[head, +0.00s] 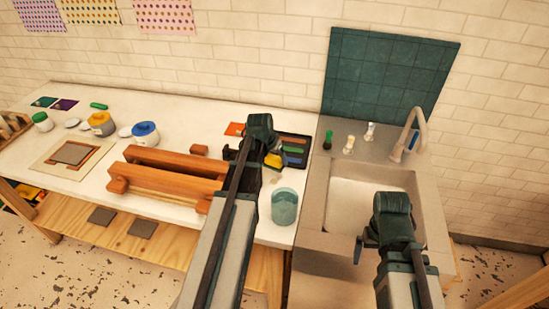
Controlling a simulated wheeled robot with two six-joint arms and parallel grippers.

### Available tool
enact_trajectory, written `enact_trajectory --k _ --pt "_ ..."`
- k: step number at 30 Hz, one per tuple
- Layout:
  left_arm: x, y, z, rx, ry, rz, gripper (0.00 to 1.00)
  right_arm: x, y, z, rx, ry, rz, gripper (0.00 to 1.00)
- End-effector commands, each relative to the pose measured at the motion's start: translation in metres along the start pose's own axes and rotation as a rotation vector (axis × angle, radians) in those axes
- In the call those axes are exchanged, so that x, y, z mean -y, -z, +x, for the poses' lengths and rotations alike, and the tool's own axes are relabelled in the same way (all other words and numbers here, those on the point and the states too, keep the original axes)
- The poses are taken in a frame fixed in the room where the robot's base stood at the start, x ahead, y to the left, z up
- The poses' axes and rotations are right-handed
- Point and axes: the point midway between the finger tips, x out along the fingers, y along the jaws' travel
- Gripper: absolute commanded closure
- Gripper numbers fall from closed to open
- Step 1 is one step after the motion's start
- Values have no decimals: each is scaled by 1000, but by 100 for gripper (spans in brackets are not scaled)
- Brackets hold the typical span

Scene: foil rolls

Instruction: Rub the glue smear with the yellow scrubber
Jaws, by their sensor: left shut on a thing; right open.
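My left gripper (258,160) is over the right part of the white worktop, beside a dark tray. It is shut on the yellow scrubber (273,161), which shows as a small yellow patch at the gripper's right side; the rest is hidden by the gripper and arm. My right gripper (362,248) is open and empty in front of the sink.
A wooden press (170,170) lies left of my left arm. A teal glass (284,206) stands close to its right. The dark tray (302,150) holds coloured strips. The sink (345,210) with a faucet (408,130) is at right. Several paint jars stand far left.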

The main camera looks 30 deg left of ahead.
Motion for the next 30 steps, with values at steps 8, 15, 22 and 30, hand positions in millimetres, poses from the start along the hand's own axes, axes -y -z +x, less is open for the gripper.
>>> enact_trajectory --k 8,15,22,30 --pt "0 1 -2 0 0 0 63 0 0 -3 0 0 0 0" --pt "0 9 -22 0 0 0 63 -2 -1 -24 0 0 0 0" --pt "0 11 -28 0 0 0 63 -3 -2 -30 0 0 0 0" --pt "0 11 -27 0 0 0 63 -3 -2 -29 0 0 0 0"
